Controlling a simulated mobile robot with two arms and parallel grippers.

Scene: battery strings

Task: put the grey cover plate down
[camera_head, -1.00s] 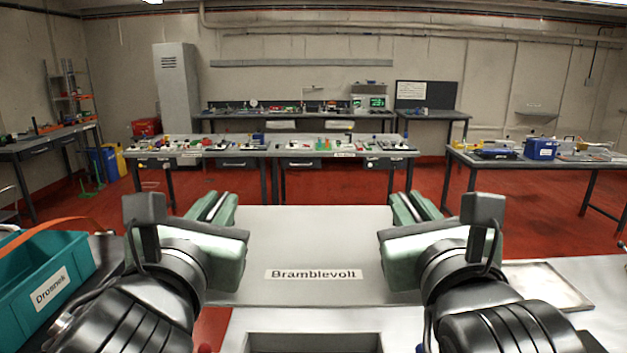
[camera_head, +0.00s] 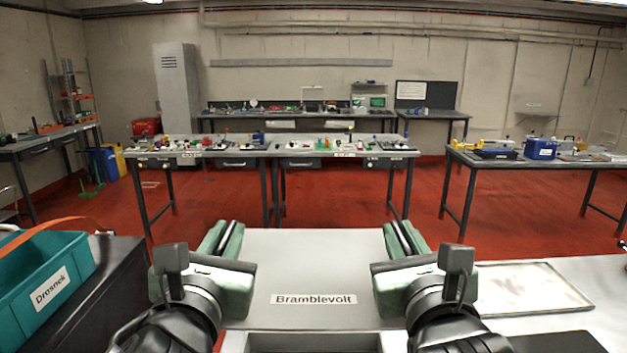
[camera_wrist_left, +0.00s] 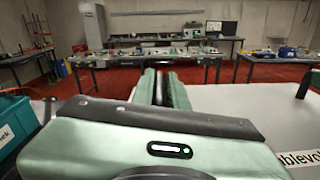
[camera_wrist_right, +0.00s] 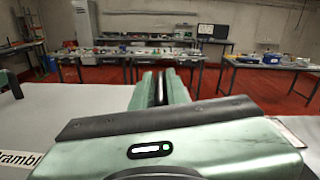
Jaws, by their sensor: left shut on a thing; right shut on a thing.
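The grey cover plate (camera_head: 312,262) is a wide flat sheet with a "Bramblevolt" label, in the middle of the head view. My left gripper (camera_head: 221,238) is at its left edge and my right gripper (camera_head: 403,238) is at its right edge, both shut on it. The plate looks about level. It also shows at the right of the left wrist view (camera_wrist_left: 250,105) and at the left of the right wrist view (camera_wrist_right: 70,105). The grip itself is hidden behind the gripper bodies. What lies directly under the plate is mostly hidden.
A pale work surface (camera_head: 600,285) with a shallow tray (camera_head: 535,288) lies to the right. A teal "Drosnek" bin (camera_head: 48,275) with an orange handle stands on the left on a dark surface. Benches with parts (camera_head: 270,150) stand beyond open red floor.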

